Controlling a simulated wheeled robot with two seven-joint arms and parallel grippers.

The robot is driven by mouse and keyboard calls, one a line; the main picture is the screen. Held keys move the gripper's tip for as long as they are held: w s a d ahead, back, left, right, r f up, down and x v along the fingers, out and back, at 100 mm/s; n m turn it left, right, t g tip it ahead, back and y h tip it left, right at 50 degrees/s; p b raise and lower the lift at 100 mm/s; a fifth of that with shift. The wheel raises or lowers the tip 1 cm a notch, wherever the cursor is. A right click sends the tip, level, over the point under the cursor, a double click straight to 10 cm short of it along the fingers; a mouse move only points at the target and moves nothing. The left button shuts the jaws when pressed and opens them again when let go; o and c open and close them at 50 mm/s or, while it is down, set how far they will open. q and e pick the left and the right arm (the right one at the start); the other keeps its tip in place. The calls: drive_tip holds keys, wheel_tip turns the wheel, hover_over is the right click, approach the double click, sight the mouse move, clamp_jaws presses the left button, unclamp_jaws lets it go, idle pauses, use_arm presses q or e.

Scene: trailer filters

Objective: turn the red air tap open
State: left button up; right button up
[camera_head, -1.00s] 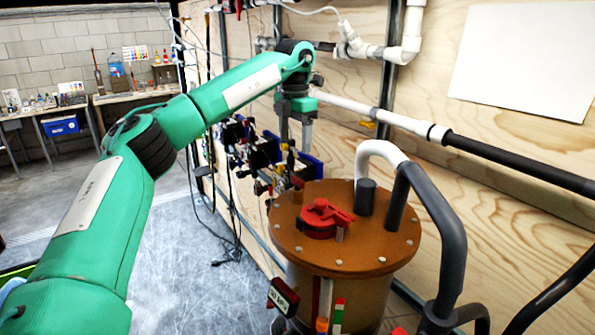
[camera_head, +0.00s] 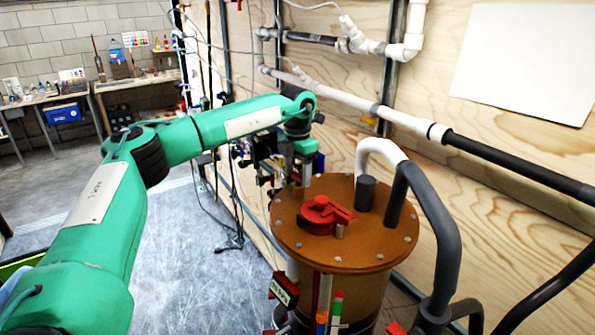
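A red tap-like part with a lever (camera_head: 326,212) sits on top of the brown round lid (camera_head: 345,243) of a filter tank. It is the clearest red tap shape in view, but I cannot tell whether it is the air tap. Its lever points to the right. My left gripper (camera_head: 297,180) points down near the far left edge of the lid, behind and left of the red part and apart from it. Its fingertips are small and partly lost against the clutter behind, so I cannot tell whether it is open. My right gripper is not in view.
A grey and white pipe (camera_head: 440,225) arches up at the lid's right side. A grey stub (camera_head: 366,195) stands near it. Pipes run along the plywood wall (camera_head: 510,200). Small valves and cables crowd the wall behind the gripper.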

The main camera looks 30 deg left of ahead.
use_arm(q)
drive_tip(key=c, duration=0.7)
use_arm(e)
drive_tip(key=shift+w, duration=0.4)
